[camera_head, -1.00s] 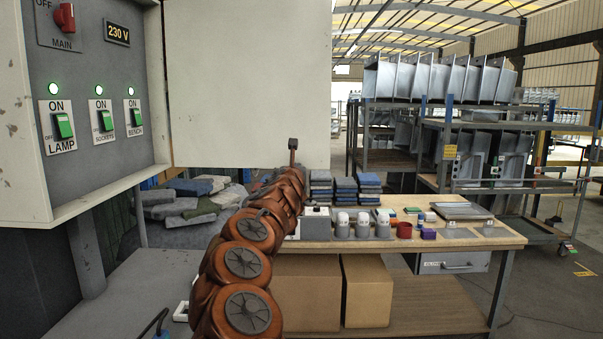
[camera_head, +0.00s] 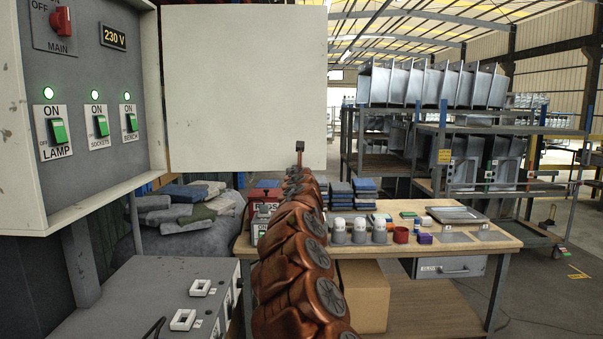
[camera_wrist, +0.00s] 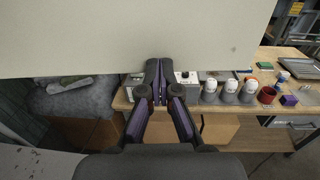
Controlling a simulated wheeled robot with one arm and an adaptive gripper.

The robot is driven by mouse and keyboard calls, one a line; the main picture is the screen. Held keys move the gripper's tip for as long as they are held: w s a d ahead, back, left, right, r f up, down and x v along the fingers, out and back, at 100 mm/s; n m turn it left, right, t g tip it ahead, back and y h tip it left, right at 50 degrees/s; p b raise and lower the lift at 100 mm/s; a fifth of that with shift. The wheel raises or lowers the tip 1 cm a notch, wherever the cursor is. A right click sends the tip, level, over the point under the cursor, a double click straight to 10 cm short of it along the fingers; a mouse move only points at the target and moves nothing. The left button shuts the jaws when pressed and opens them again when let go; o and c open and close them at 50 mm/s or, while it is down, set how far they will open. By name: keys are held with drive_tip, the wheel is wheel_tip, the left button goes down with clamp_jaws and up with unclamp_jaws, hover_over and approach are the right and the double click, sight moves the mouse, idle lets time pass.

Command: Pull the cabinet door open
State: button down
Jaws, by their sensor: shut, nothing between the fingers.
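The grey cabinet (camera_head: 110,75) with lit switches and a red main switch stands at the left. Its pale door (camera_head: 245,90) is swung wide open, standing out to the right of the cabinet and facing me. In the wrist view the door (camera_wrist: 120,35) fills the top. In the head view only a small dark end of my gripper (camera_head: 299,148) shows, in front of the door's lower right part.
A wooden workbench (camera_head: 470,240) behind my arm carries white-topped grey holders (camera_head: 360,230), a red cup (camera_head: 401,235) and folded cloths. A grey box (camera_head: 165,300) stands low at the left. Metal racks (camera_head: 440,130) stand behind.

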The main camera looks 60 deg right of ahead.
drive_tip(key=shift+w+d+t, duration=0.25)
drive_tip(key=shift+d+t, duration=0.05)
drive_tip(key=shift+d, duration=0.05)
drive_tip(key=shift+a+f, duration=0.1)
drive_tip(key=shift+a, duration=0.05)
idle(0.5)
drive_tip(key=b+v, duration=0.8)
drive_tip(key=v, duration=0.5)
drive_tip(key=shift+s+a+r, duration=0.25)
drive_tip(key=shift+s, duration=0.05)
idle(0.3)
